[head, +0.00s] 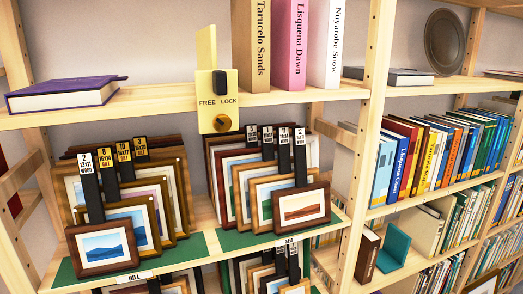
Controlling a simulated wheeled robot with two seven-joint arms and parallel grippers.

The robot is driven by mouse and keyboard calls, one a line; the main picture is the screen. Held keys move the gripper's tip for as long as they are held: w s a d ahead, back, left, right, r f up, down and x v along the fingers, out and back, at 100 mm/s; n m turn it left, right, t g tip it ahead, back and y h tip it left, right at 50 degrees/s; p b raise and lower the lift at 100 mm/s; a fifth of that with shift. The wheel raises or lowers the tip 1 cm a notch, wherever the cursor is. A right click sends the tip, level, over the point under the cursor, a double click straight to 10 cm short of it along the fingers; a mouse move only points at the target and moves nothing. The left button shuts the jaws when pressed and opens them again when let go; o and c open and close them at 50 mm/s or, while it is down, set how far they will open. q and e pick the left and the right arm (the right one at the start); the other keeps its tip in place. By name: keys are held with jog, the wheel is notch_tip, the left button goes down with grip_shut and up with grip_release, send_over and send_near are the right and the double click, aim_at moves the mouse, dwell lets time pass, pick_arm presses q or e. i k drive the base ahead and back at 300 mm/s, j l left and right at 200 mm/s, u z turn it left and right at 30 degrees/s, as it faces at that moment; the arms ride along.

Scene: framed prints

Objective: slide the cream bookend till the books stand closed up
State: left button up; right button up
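The cream bookend (206,52) stands on the upper shelf, left of three upright books. Its front plate hangs over the shelf edge with the words FREE and LOCK, a black lever (219,82) and a brown round knob (222,122). I cannot tell which word the lever is set to. The books are tan Tarucelo Sands (250,45), pink Lisquena Dawn (288,45) and white Nuyatobe Snow (325,45). A narrow gap shows between the bookend's upright and the tan book. The books' tops are cut off. Neither gripper is in view.
A purple book (65,93) lies flat at the left of the upper shelf (150,106). A wooden post (370,100) stands right of the white book. Framed prints (105,248) with tall tags fill the shelf below. Bare shelf lies between the purple book and bookend.

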aim_at(217, 90)
jog(key=l+u, duration=0.15)
jog(key=l, duration=0.3)
jog(key=l+u, duration=0.1)
jog(key=l, duration=0.4)
jog(key=l+u, duration=0.15)
jog(key=l, duration=0.3)
jog(key=k+l+u, duration=0.15)
jog(key=l, duration=0.3)
jog(key=l+u, duration=0.15)
jog(key=l, duration=0.35)
jog(key=k+l+u, duration=0.1)
jog(key=l, duration=0.3)
jog(key=k, duration=0.05)
